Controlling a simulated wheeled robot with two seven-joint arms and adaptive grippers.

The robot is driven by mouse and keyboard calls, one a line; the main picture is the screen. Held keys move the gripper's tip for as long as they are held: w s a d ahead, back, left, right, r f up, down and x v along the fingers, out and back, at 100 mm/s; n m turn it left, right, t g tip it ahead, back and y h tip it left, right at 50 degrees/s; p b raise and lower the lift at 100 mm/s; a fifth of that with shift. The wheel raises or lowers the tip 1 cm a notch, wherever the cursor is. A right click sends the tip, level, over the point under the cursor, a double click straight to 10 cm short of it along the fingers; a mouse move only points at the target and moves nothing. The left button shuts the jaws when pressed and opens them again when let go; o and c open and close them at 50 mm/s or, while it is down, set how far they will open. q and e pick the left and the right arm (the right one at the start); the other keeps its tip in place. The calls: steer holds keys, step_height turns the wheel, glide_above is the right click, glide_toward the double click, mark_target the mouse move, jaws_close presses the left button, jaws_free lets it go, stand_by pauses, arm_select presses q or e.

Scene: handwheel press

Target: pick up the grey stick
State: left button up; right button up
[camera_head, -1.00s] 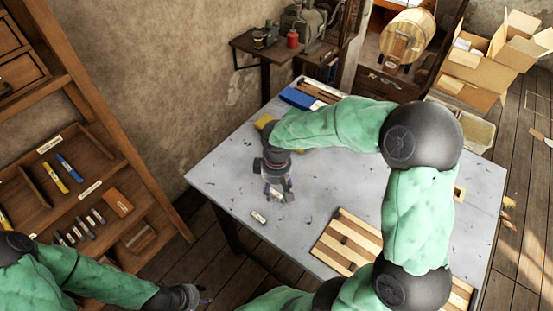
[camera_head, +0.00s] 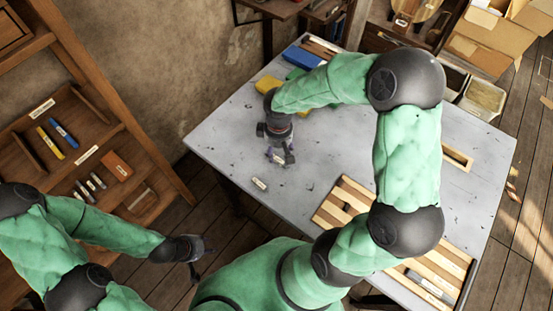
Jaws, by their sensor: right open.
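Several short, thin grey to dark sticks (camera_head: 91,186) lie side by side on the wooden shelf at the left; I cannot tell which is the grey stick. A longer grey bar (camera_head: 430,286) lies at the slatted wooden board, lower right. My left gripper (camera_head: 199,264) hangs over the floor between shelf and table, to the right of and apart from the sticks; its small fingers do not show clearly and I see nothing in it. My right gripper (camera_head: 281,159) is open and empty, pointing down over the table near a small white label.
The grey table (camera_head: 325,160) holds the slatted board (camera_head: 345,200), a small white label (camera_head: 259,184), and yellow (camera_head: 268,83) and blue (camera_head: 301,57) blocks. The shelf (camera_head: 150,140) also has yellow and blue markers and a reddish-brown block (camera_head: 117,165). Cardboard boxes stand behind.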

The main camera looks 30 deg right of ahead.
mark_target(277, 157)
step_height(277, 157, down, 3)
steer(key=shift+a+f+b, duration=0.1)
steer(key=shift+f+b, duration=0.1)
steer(key=shift+b, duration=0.1)
steer(key=c, duration=0.9)
steer(key=shift+r, duration=0.2)
